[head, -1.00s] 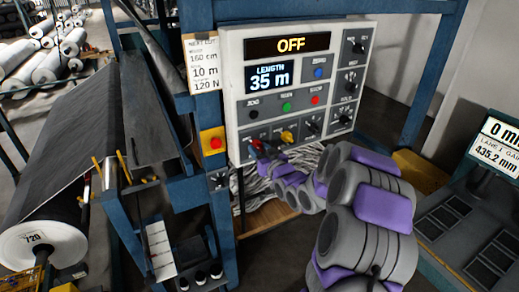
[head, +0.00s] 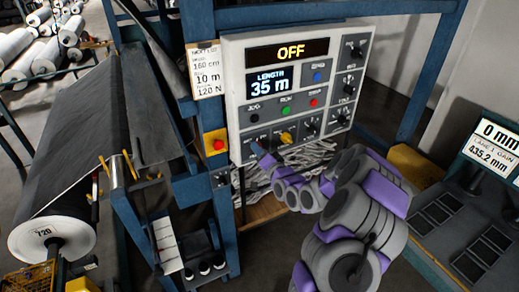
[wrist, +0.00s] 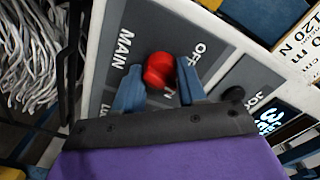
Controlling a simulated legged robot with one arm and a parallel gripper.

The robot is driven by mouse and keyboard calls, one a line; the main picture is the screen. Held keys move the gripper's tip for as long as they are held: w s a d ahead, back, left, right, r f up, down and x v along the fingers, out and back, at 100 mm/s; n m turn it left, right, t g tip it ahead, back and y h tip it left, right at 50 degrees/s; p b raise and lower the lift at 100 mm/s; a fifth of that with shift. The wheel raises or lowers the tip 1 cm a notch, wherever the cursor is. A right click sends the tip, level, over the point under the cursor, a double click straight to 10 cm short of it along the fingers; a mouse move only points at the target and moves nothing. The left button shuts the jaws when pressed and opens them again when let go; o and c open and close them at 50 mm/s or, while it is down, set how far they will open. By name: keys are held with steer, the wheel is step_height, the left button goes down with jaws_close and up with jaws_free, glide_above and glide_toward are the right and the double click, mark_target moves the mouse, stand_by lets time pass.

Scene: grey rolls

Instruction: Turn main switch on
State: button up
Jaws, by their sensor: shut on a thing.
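The main switch is a red knob (wrist: 159,70) on the grey MAIN plate, with OFF lettered beside it in the wrist view. My gripper's two blue fingers (wrist: 159,88) stand on either side of the knob and are shut on it. A second label below it is partly covered by the gripper. In the head view my gripper (head: 262,156) reaches the lower left of the white control panel (head: 232,85), and the red knob is hidden behind it. The knob's exact angle cannot be told.
A yellow knob (head: 286,138) sits just right of my gripper, with black knobs nearby. A red button on a yellow box (head: 216,143) is to the left. Grey cables (head: 305,156) hang below the panel. A monitor console (head: 490,140) stands at the right.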

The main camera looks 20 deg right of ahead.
steer(key=shift+f+m, duration=0.1)
steer(key=shift+m, duration=3.5)
steer(key=shift+b, duration=0.3)
steer(key=o, duration=1.1)
steer(key=shift+d, duration=0.25)
steer(key=shift+c, duration=0.2)
